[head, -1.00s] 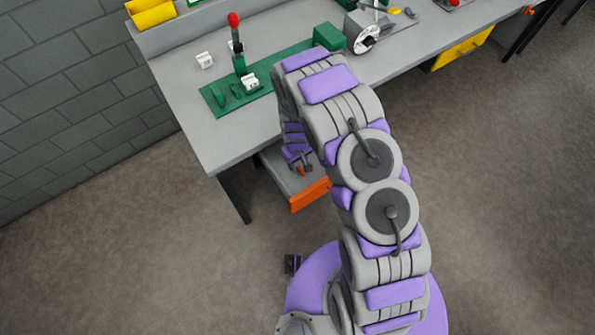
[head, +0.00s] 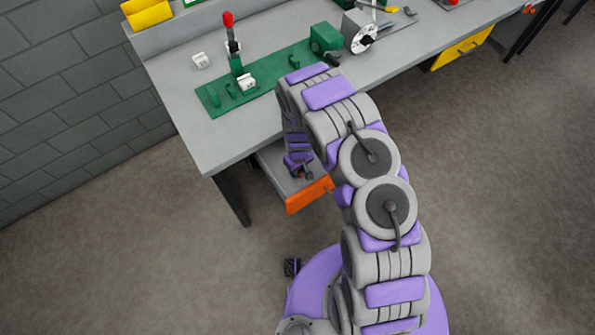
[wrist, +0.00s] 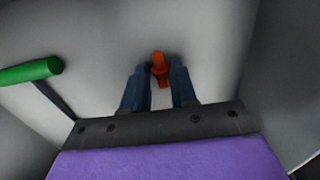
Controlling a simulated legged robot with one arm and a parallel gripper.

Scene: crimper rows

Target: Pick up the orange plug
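The orange plug (wrist: 159,64) shows in the wrist view, lying on the grey floor of the open drawer. My gripper (wrist: 160,72) reaches down into this drawer, with its two dark blue fingers one on each side of the plug. The fingers stand apart, with the plug between their tips. A narrow gap seems to show beside it, and I see no clear contact. In the head view my gripper (head: 304,174) is small and partly hidden by my arm, and I cannot make out the plug there.
The drawer has an orange front (head: 309,195) and stands open under the grey workbench (head: 185,88). A green-handled tool (wrist: 30,72) lies left of the fingers in the drawer. A green crimper base (head: 262,78) with a red-tipped lever (head: 229,20) and white blocks stand on the bench.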

